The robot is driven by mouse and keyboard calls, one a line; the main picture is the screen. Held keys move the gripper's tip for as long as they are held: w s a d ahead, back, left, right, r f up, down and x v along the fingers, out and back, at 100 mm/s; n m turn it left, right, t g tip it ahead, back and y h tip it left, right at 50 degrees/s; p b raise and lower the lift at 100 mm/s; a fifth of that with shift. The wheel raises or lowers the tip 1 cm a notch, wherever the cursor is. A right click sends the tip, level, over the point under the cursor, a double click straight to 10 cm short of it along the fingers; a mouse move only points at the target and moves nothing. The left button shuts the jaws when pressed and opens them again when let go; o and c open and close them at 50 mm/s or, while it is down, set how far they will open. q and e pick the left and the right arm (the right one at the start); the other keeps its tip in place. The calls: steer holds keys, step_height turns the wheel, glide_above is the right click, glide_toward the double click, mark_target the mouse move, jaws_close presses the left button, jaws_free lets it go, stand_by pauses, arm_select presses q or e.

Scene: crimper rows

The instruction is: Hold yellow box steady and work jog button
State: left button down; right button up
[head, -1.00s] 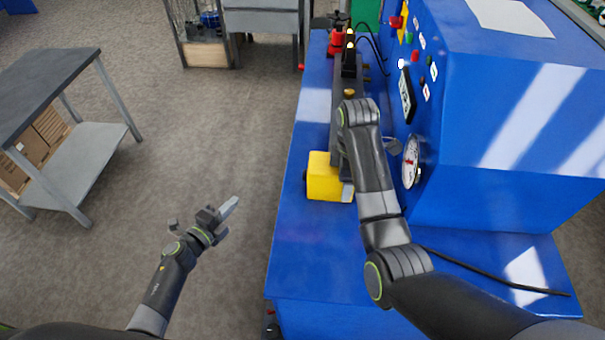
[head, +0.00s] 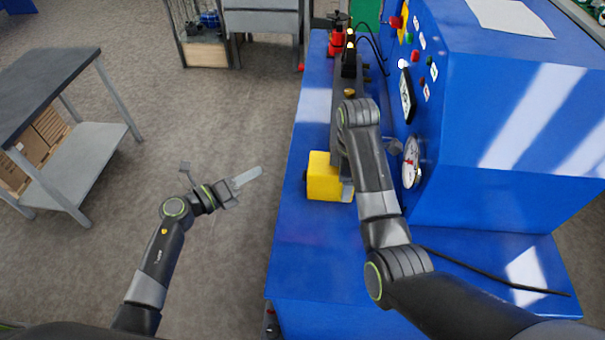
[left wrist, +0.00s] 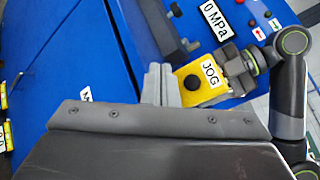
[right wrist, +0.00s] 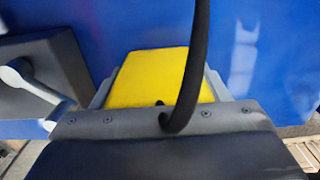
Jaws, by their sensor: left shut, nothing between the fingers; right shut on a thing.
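The yellow box (head: 325,177) sits at the left part of the blue bench. In the left wrist view the box (left wrist: 214,93) shows its JOG label and the round black jog button (left wrist: 193,82). My right gripper is mostly hidden behind its arm in the head view; in the right wrist view its fingers stand on either side of the yellow box (right wrist: 150,75), shut on it. My left gripper (head: 252,177) is shut and empty over the floor, left of the box and apart from it, its fingers pointing towards it.
The blue bench (head: 298,240) has a panel with a gauge (head: 411,162), a display and buttons on the right. A black cable (right wrist: 198,65) crosses in front of the box in the right wrist view. A grey table (head: 45,75) stands far left. Open floor lies between.

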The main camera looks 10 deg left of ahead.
mark_target(305, 175)
arm_select(q)
steer(key=shift+d, duration=4.15)
steer(key=shift+d, duration=0.4)
steer(key=shift+d, duration=0.6)
arm_select(e)
steer(key=shift+a, duration=0.1)
arm_select(q)
steer(key=shift+a, duration=1.05)
